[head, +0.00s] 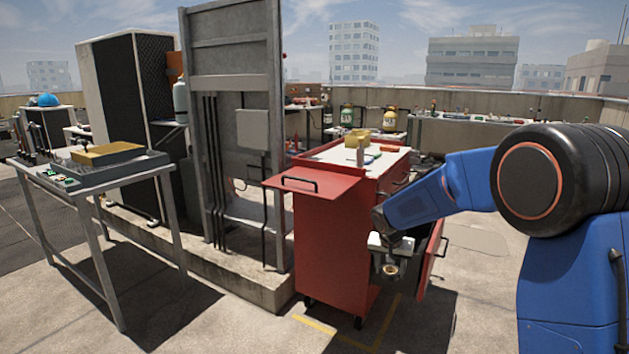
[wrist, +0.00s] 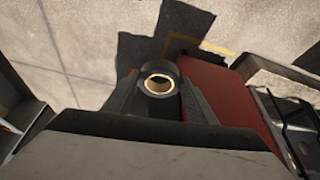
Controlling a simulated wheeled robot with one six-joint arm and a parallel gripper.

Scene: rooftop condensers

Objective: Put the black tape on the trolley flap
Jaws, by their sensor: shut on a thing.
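My gripper (head: 389,262) is shut on the black tape (wrist: 160,104), a small dark roll with a tan core. In the wrist view the roll sits between the two fingers, over the ground. In the head view the tape shows small and mostly dark at the fingertips, with its tan core visible. The trolley flap (head: 315,190) is a flat red panel at the left of the red trolley (head: 325,240), with a dark handle on it. The flap looks bare. My gripper is to the right of the flap and lower in the picture, in front of the trolley's side.
The trolley's pale top (head: 340,153) holds yellow rolls and small tools. A red part with a dark handle (head: 436,250) juts out behind my gripper. A grey metal frame (head: 235,130) stands left of the trolley. A work table (head: 110,176) stands further left. Open floor lies in front.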

